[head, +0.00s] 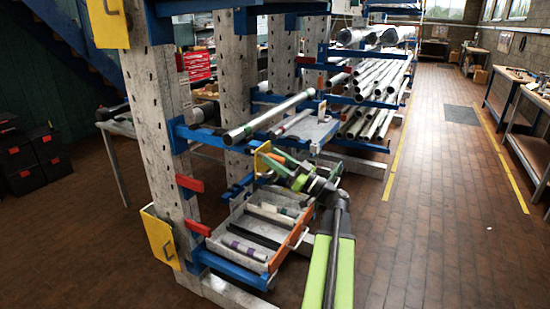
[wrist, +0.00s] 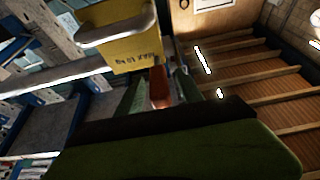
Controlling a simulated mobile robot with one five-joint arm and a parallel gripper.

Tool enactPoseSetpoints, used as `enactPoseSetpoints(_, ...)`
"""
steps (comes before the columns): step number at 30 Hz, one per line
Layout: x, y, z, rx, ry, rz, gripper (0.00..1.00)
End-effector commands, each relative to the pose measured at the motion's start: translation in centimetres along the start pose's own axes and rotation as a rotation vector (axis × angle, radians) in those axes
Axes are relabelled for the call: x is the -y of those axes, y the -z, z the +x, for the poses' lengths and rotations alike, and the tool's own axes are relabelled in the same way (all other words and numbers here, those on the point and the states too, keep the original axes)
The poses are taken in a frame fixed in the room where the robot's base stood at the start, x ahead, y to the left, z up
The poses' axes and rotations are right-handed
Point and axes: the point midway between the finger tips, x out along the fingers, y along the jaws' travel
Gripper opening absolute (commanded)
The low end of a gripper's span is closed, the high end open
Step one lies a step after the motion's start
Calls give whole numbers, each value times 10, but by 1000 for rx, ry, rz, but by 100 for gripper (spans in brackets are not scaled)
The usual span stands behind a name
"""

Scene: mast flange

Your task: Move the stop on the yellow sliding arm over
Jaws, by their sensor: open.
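In the head view a small yellow plate (head: 262,158) shows on the rack at the level of the middle blue arms, just left of my gripper (head: 283,165). In the wrist view a yellow plate (wrist: 132,48) with dark lettering and a grey curved handle stands ahead. A small orange-red block (wrist: 158,86), perhaps the stop, shows between the fingers of my gripper (wrist: 160,94). The fingers are open; I cannot tell whether they touch the block. The sliding arm behind the yellow plate is mostly hidden.
A tray (head: 294,236) with short bars lies below my gripper. A long pipe (head: 270,117) rests on blue rack arms above it. Stacked pipes (head: 375,95) lie farther back. A yellow guard (head: 160,238) covers the near upright's foot. The brick aisle floor (head: 440,200) is clear.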

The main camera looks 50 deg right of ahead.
Motion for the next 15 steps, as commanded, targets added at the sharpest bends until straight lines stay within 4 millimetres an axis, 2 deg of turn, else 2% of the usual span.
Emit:
enactPoseSetpoints(4, 0, 0, 0, 0, 0, 0, 41)
enactPoseSetpoints(13, 0, 0, -1, 0, 0, 0, 2)
enactPoseSetpoints(15, 0, 0, -1, 0, 0, 0, 0)
